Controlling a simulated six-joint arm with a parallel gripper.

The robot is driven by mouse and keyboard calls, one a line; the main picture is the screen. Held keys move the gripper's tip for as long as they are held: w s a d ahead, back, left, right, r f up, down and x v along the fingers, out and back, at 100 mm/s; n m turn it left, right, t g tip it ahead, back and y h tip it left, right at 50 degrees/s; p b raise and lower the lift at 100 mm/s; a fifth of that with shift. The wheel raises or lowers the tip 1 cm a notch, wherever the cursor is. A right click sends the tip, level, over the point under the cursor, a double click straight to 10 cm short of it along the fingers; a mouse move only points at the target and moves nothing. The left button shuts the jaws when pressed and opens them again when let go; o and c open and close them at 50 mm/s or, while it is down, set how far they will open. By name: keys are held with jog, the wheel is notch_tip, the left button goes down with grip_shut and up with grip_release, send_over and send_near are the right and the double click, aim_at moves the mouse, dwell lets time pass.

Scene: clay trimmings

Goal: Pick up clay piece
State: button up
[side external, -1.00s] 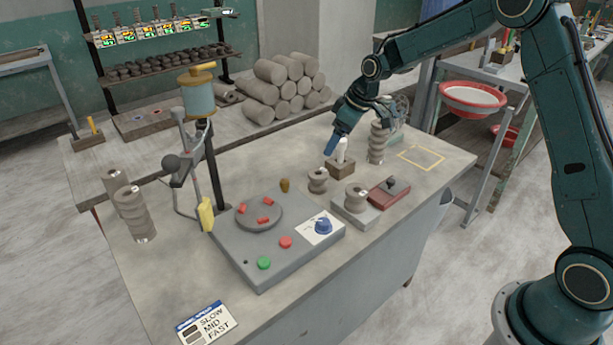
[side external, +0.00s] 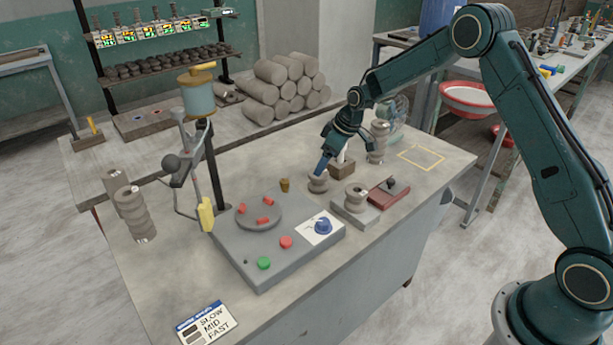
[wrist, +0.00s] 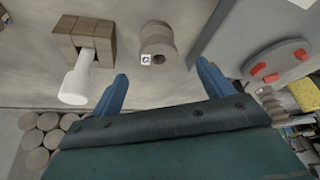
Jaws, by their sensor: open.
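A grey spool-shaped clay piece (side external: 318,182) stands on the table, left of a small brown block. In the wrist view the clay piece (wrist: 158,42) shows a small white label and a dark hole, just beyond the fingertips. My gripper (side external: 322,168) is above and right at the clay piece in the side view; contact cannot be told. In the wrist view my gripper (wrist: 160,82) has its two blue fingers spread, with nothing between them. Another grey clay piece (side external: 356,192) sits on a grey scale-like plate to the right.
The brown block (wrist: 88,38) with a white bottle-like object (wrist: 78,82) stands close beside the clay piece. A control box with a round wheel (side external: 259,214) is at the left. A grey stack (side external: 379,142) stands behind. A yellow-outlined table patch (side external: 422,157) is clear.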

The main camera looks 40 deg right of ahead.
aim_at(316, 178)
jog(key=shift+x, duration=1.8)
jog(key=shift+f, duration=0.15)
jog(key=shift+x, duration=2.45)
jog(key=shift+d, duration=0.1)
jog(key=c, duration=1.2)
notch_tip(316, 178, up, 20)
jog(key=shift+r, duration=0.1)
